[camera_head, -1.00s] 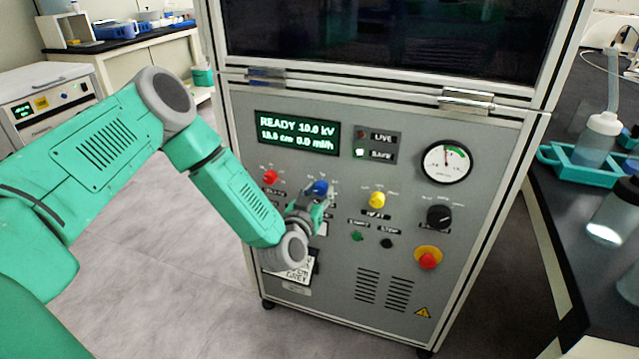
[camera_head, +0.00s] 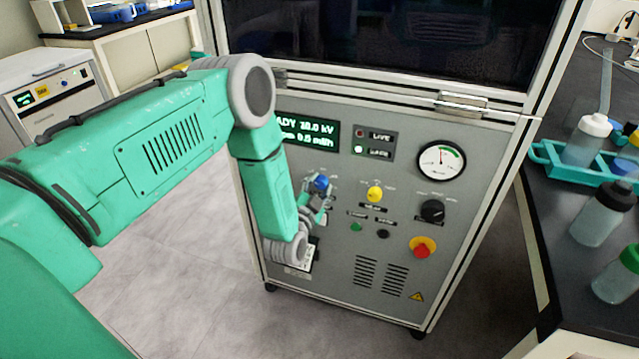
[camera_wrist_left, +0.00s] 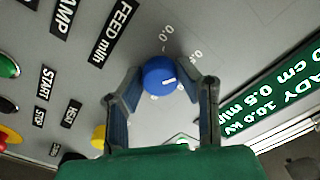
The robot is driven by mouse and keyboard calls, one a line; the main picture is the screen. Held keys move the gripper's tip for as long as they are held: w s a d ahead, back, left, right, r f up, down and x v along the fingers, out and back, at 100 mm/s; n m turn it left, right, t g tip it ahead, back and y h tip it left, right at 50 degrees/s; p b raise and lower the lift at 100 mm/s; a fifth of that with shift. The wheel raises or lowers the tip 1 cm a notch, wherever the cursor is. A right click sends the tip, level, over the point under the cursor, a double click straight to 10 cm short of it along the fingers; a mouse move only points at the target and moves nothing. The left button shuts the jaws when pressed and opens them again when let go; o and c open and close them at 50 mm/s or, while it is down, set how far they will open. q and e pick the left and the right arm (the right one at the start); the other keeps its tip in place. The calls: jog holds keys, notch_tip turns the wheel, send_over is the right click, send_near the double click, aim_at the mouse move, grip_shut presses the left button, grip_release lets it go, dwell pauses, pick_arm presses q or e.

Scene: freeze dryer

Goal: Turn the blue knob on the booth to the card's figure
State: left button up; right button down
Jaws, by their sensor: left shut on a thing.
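The blue knob (camera_head: 320,183) is on the grey front panel of the booth (camera_head: 345,270). My left gripper (camera_head: 318,194) reaches it from below. In the left wrist view the knob (camera_wrist_left: 158,72) sits between the two fingers of my left gripper (camera_wrist_left: 162,78), which is shut on it. The knob's white mark points roughly right in that view, with scale labels beside it. The green display (camera_head: 311,131) is partly covered by my arm; in the left wrist view the display (camera_wrist_left: 275,100) reads 0.5 for feed. A card (camera_head: 311,257) is mostly hidden behind my wrist. My right gripper is out of view.
A yellow knob (camera_head: 375,194), a black knob (camera_head: 432,211), a red emergency button (camera_head: 421,250) and a round gauge (camera_head: 441,161) are to the right on the panel. A dark bench with bottles (camera_head: 602,216) stands at the far right.

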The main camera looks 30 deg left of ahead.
pick_arm(q)
jog(key=shift+w+r, duration=0.1)
jog(key=shift+r, duration=0.05)
dwell(0.3)
jog(key=o, duration=1)
jog(key=shift+o, duration=0.6)
jog(key=v, duration=1.2)
jog(key=shift+f, duration=0.25)
